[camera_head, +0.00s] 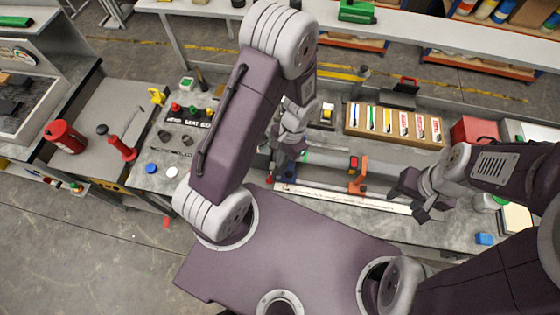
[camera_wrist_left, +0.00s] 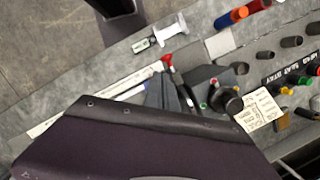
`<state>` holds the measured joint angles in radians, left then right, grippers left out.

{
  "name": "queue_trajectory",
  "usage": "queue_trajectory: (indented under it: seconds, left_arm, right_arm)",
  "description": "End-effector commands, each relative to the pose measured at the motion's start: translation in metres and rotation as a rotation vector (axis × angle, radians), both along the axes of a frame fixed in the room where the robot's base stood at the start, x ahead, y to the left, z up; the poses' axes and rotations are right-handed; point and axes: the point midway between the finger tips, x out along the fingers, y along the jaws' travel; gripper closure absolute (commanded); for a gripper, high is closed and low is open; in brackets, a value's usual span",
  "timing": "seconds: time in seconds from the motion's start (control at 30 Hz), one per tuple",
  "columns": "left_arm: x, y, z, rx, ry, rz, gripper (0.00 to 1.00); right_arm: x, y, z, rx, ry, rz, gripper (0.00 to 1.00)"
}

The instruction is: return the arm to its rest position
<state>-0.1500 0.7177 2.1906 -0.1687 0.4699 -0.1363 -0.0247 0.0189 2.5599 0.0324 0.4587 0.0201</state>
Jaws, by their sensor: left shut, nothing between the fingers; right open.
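My left arm arches up and over the bench in the head view, with its upper link rising from the body and its wrist hanging down behind. My left gripper (camera_head: 279,165) is partly hidden by that arm. It is shut and empty above the bench near a dark blue fixture (camera_head: 287,175). In the left wrist view its dark fingers (camera_wrist_left: 168,92) are together over the bench. My right gripper (camera_head: 428,212) is open and empty above the right part of the bench.
An orange clamp (camera_head: 358,182) stands at the bench rail. A divided box (camera_head: 393,124) of coloured items lies behind it. A red can (camera_head: 66,137) and red bottle (camera_head: 122,149) stand left.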

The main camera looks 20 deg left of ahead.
Motion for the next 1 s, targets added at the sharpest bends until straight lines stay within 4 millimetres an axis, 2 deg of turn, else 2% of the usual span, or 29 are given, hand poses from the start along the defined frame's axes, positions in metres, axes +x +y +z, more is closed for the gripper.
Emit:
queue_trajectory:
  seconds: [0.43, 0.5, 0.57, 0.63, 0.73, 0.8, 0.9, 1.0]
  left_arm:
    - [0.000, 0.000, -0.002, 0.000, 0.000, 0.000, 1.00]
    - [0.000, 0.001, -0.011, 0.000, -0.001, 0.003, 1.00]
    - [0.007, 0.002, -0.025, -0.004, -0.026, 0.011, 1.00]
    - [0.023, 0.004, -0.043, -0.013, -0.094, 0.029, 1.00]
    - [0.033, 0.010, -0.060, -0.031, -0.200, 0.084, 1.00]
    - [0.031, 0.013, -0.067, -0.046, -0.265, 0.145, 1.00]
    - [0.019, 0.016, -0.074, -0.068, -0.335, 0.244, 1.00]
    - [0.000, 0.015, -0.075, -0.090, -0.371, 0.345, 1.00]
  right_arm:
    - [0.000, 0.000, -0.002, 0.000, 0.000, 0.000, 0.53]
    - [0.000, 0.000, -0.011, 0.000, 0.000, 0.000, 0.53]
    - [0.000, 0.000, -0.032, 0.000, 0.000, 0.000, 0.53]
    - [0.000, 0.000, -0.070, 0.000, 0.000, 0.000, 0.53]
    - [0.000, 0.000, -0.127, 0.000, 0.001, 0.000, 0.53]
    - [0.000, 0.000, -0.160, 0.000, 0.001, 0.000, 0.53]
    - [0.000, 0.000, -0.195, 0.000, 0.001, 0.000, 0.53]
    - [0.000, 0.000, -0.210, 0.000, 0.001, 0.000, 0.53]
